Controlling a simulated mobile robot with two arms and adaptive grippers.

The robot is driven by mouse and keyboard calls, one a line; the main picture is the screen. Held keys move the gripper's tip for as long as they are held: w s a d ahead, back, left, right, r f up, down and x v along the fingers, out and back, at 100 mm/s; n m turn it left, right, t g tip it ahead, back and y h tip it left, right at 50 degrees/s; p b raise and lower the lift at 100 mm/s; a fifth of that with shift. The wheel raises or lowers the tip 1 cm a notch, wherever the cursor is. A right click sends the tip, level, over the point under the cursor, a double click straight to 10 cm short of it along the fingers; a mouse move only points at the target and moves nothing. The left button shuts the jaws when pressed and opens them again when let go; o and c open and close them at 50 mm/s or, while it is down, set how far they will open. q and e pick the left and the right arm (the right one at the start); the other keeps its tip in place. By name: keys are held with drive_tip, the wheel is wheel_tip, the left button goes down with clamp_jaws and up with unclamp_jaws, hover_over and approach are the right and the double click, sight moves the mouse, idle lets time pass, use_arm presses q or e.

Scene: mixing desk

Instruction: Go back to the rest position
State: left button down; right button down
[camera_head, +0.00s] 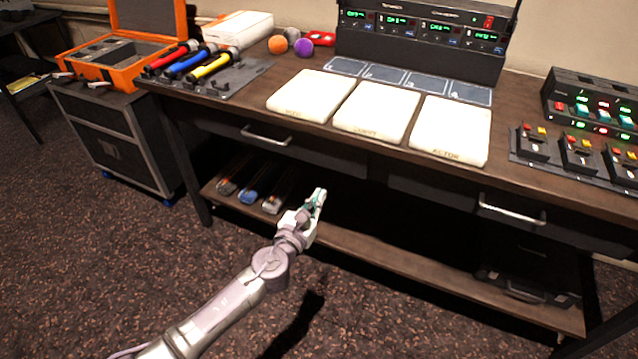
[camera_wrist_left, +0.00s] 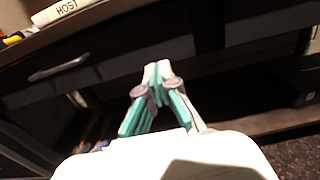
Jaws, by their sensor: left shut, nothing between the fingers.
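My left gripper (camera_head: 318,197) is in front of the desk, below the tabletop and near the front of the lower shelf. Its arm comes in from the bottom left of the head view. In the left wrist view the left gripper (camera_wrist_left: 158,70) has its fingertips together, with nothing between them. It points toward the dark underside of the desk and touches nothing that I can see. My right gripper is in neither view.
The desk (camera_head: 240,108) has drawers with metal handles (camera_head: 265,136) just above the gripper. Its lower shelf (camera_head: 400,262) holds several cylindrical items at the left and a dark case (camera_head: 525,280) at the right. A wheeled cabinet (camera_head: 115,140) stands left. Carpet in front is clear.

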use_arm(q)
drive_tip(key=shift+s+a, duration=0.1)
drive_tip(key=shift+s, duration=0.1)
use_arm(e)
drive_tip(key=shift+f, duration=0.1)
